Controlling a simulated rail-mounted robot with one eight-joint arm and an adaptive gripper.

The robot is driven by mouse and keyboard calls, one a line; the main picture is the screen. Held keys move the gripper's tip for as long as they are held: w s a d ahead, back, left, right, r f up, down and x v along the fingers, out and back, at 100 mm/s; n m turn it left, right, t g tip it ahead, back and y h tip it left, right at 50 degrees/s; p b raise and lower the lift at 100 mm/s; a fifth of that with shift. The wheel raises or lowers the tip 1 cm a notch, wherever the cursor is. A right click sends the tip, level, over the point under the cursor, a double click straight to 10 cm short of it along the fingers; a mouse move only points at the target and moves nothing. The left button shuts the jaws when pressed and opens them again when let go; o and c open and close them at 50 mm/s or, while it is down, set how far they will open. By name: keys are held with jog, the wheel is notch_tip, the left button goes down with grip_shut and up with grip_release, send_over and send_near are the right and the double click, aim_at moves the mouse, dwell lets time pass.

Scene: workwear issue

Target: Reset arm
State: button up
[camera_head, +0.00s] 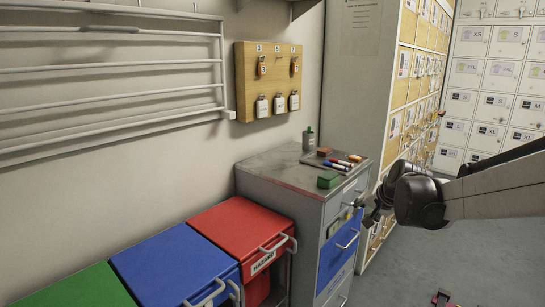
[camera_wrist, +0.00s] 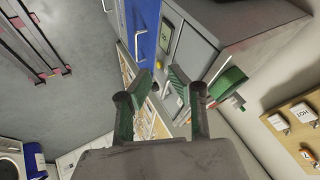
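My arm reaches in from the right edge of the head view. My gripper (camera_head: 369,214) is beside the front of the grey drawer cabinet (camera_head: 297,177), and its fingertips are small and dark there. In the wrist view my gripper (camera_wrist: 161,80) has two green-and-black fingers with a gap between the tips. Nothing is between the fingers. The cabinet's blue drawer (camera_wrist: 149,25) and grey upper front (camera_wrist: 195,52) show beyond the fingertips. I cannot tell whether a fingertip touches the cabinet.
On the cabinet top are a green block (camera_head: 328,179), a brown block (camera_head: 324,151), several markers and a bottle (camera_head: 308,139). Red (camera_head: 240,225), blue (camera_head: 172,266) and green bins stand left. A key board (camera_head: 269,81) hangs on the wall. Lockers (camera_head: 492,81) stand behind; the right floor is mostly clear.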

jog(key=s+a+r+n+p, duration=0.1)
jog(key=s+a+r+n, duration=0.2)
jog(key=s, duration=0.6)
jog(key=s+a+r+p, duration=0.2)
jog(key=s+r, duration=0.3)
jog(key=s, duration=0.4)
jog(key=s+a+n+h+p, duration=0.1)
jog(key=s+a+n+p, duration=0.1)
jog(key=s, duration=1.5)
jog(key=shift+f+n+g+h+p, duration=0.35)
jog(key=shift+n+h+p, duration=0.1)
jog(key=shift+n, duration=0.15)
